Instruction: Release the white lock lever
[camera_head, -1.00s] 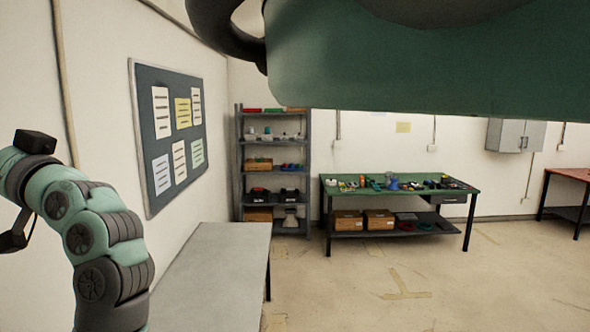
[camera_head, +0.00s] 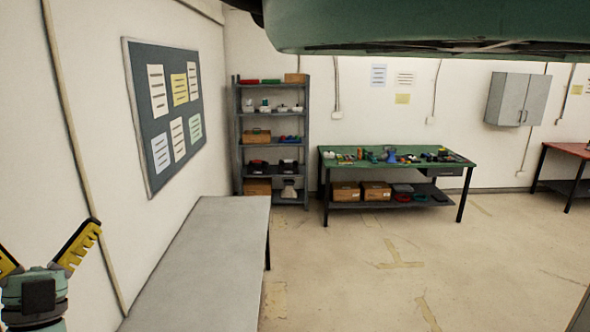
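My gripper (camera_head: 38,250) shows at the lower left edge, with its two yellow toothed fingers spread wide apart. It is open, with nothing between the fingers. The left finger is partly cut off by the picture's edge. I cannot make out a white lock lever or a paging phone anywhere in this view. The gripper is in front of the white wall, to the left of the grey table.
A bare grey table (camera_head: 207,250) runs along the left wall below a notice board (camera_head: 183,95). A loaded shelf rack (camera_head: 240,130) and a green-topped workbench (camera_head: 335,163) stand at the back. A grey cabinet (camera_head: 516,99) hangs at right. The middle floor is clear.

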